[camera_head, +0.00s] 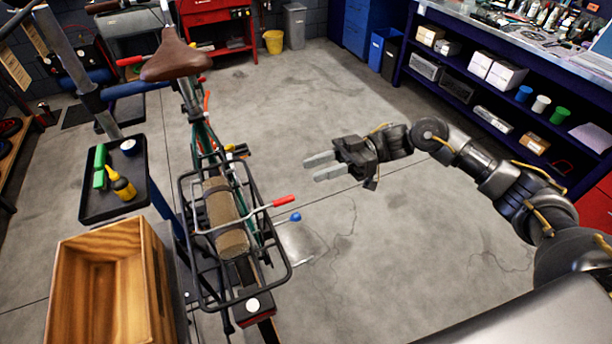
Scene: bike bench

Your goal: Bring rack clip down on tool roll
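The tool roll (225,215) is a brown cylinder lying lengthwise on the black rear rack (287,273) of the bike. A thin metal bar with a red grip (284,201), apparently the rack clip, crosses the roll in this view. I cannot tell whether it touches the roll or stands above it. A blue knob (295,217) sits just below the red grip. My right gripper (318,167) is open and empty, right of and above the red grip in the picture, apart from it, fingers pointing left. My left gripper is not in view.
A wooden crate (150,262) and a dark tray (115,205) with a yellow bottle (122,186) and green item (99,167) stand left of the rack. The brown saddle (176,58) is beyond. The floor right of the bike is clear up to a blue shelf bench (452,85).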

